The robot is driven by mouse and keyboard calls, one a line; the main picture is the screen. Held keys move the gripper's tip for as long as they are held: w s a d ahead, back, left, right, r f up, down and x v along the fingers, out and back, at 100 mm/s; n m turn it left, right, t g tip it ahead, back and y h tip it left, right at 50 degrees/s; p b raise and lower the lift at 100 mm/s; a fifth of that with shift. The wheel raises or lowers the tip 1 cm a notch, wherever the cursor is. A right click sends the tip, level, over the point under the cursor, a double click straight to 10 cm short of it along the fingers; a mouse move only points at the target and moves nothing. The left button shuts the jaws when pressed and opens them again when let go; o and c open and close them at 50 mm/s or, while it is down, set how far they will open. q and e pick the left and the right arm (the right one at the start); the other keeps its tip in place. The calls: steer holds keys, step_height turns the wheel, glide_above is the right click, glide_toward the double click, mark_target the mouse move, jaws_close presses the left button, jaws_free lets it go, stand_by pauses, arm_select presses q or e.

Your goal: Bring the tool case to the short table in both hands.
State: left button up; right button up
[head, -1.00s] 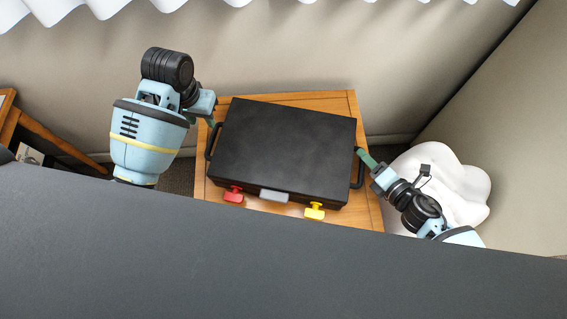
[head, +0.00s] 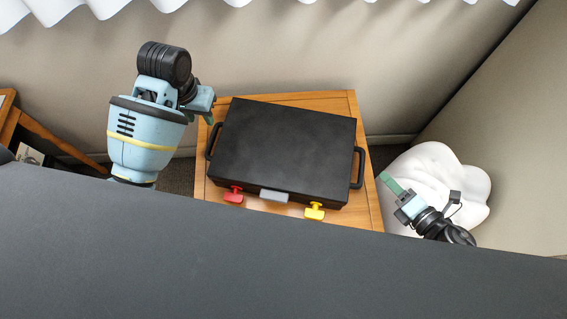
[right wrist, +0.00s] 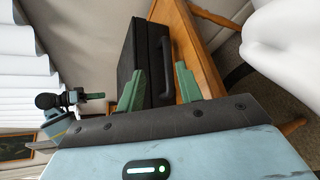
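The black tool case (head: 285,150) lies flat on a wooden table (head: 345,217). It has a handle at each end and a grey latch between a red and a yellow catch on its front. My left gripper (head: 210,117) is by the upper end of the left handle (head: 213,141); its fingers are mostly hidden. My right gripper (head: 386,181) is to the lower right of the right handle (head: 358,168), clear of it. In the right wrist view, its green fingers (right wrist: 159,85) are apart and empty, with the case (right wrist: 142,60) and handle (right wrist: 167,65) beyond.
A white rounded seat or cushion (head: 445,180) stands right of the table, under my right gripper. Another piece of wooden furniture (head: 45,135) is at the far left. Walls close in behind and at the right. A dark grey surface (head: 280,255) fills the foreground.

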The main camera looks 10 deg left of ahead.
steer(key=shift+v, duration=1.4)
arm_select(q)
steer(key=shift+r, duration=0.15)
step_height(320, 180, up, 9)
steer(key=shift+s, duration=0.35)
stand_by(0.4)
arm_select(e)
steer(key=shift+s+d, duration=0.1)
steer(key=shift+s, duration=0.05)
stand_by(0.3)
steer(key=v, duration=0.8)
steer(key=shift+s+d, duration=0.2)
stand_by(0.5)
steer(key=shift+r, duration=0.2)
